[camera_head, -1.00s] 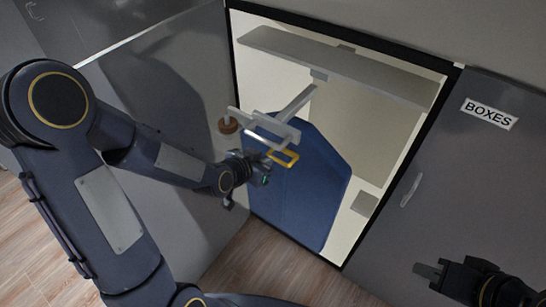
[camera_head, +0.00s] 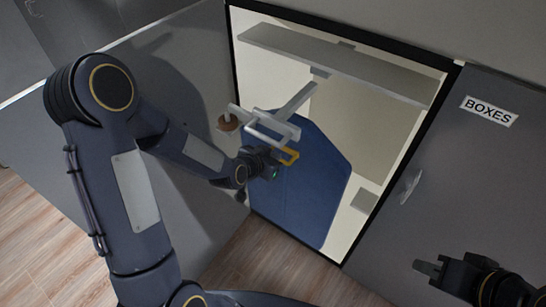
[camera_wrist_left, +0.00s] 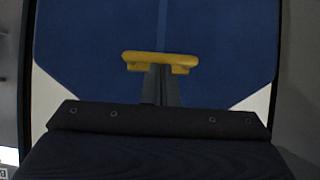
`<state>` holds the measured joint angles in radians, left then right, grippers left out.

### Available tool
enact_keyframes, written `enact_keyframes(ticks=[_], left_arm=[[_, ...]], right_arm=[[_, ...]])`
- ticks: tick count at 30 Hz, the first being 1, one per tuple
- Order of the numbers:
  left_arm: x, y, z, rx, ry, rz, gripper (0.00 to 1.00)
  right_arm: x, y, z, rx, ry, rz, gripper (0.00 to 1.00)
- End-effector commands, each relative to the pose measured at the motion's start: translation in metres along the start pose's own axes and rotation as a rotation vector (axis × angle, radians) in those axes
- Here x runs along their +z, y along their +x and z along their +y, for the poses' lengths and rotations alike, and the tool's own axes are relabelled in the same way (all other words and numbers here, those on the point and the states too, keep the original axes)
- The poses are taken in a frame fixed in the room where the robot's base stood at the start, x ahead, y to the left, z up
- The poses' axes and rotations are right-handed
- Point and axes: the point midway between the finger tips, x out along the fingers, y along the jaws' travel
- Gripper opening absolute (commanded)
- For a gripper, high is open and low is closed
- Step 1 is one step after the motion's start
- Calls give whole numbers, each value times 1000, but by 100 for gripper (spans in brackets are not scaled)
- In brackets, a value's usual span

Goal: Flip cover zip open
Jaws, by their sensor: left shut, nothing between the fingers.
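The blue cover (camera_head: 305,195) hangs in the open cupboard bay, with a vertical seam down its middle in the left wrist view (camera_wrist_left: 163,25). A yellow pull (camera_head: 291,156) shaped like a handle is on the cover; it also shows in the left wrist view (camera_wrist_left: 160,58). My left gripper (camera_head: 277,166) is shut and empty, right at the pull. In the left wrist view its fingers (camera_wrist_left: 160,82) reach up to the pull's underside; I cannot tell whether they touch. My right gripper (camera_head: 428,269) is at the lower right, away from the cover, its opening unclear.
A pale rail bracket (camera_head: 275,125) with a brown round knob (camera_head: 228,123) juts out just above the pull. A shelf (camera_head: 335,62) crosses the top of the bay. Grey panels flank it, the right one labelled BOXES (camera_head: 489,111). Wooden floor (camera_head: 40,230) lies below.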

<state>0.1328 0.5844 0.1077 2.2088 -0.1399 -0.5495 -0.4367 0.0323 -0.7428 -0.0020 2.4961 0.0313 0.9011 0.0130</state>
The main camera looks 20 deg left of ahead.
Motion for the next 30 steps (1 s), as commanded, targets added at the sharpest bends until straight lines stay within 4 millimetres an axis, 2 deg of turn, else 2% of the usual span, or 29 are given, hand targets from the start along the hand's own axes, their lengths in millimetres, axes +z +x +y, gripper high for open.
enact_keyframes(ticks=[1, 8, 30], left_arm=[[13, 8, 0, 0, 0, -2, 0], [60, 40, 1, 2, 1, -1, 0], [249, 166, 1, 1, 0, -2, 0]], right_arm=[[7, 13, 6, 0, 0, 0, 22], [33, 65, 30, 0, 0, -1, 22], [135, 266, 122, 0, 0, -1, 22]])
